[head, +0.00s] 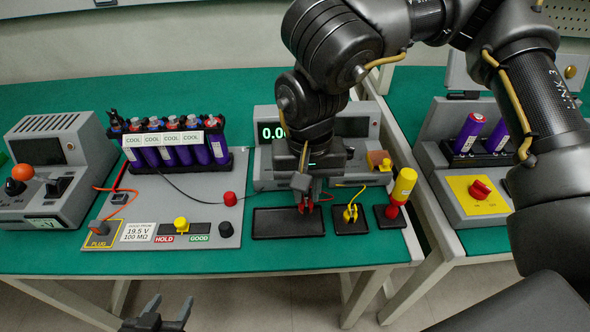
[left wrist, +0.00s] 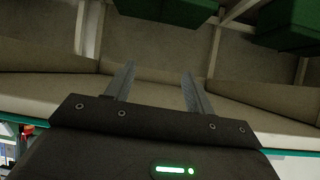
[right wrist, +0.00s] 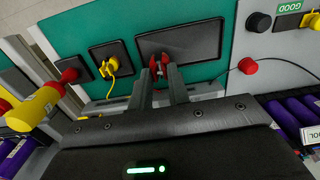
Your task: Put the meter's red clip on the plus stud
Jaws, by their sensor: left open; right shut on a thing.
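My right gripper (head: 306,203) is shut on the red clip (right wrist: 157,64), above the large black pad in front of the meter. The clip shows small and red between the fingertips in the head view. The grey meter (head: 262,171) stands behind it, partly hidden by my right arm, its green digits partly visible. A red-capped stud (head: 229,199) stands on the grey board left of the gripper, apart from the clip; it also shows in the right wrist view (right wrist: 247,66). I take it as the plus stud. My left gripper (head: 166,309) is open and empty before the table's front edge.
A black knob (head: 227,229) and a yellow knob (head: 181,224) are on the grey board (head: 135,193). Purple cells (head: 180,152) stand in a rack behind. A yellow clip (head: 350,213) and a yellow-and-red tool (head: 402,187) sit on black pads to the right.

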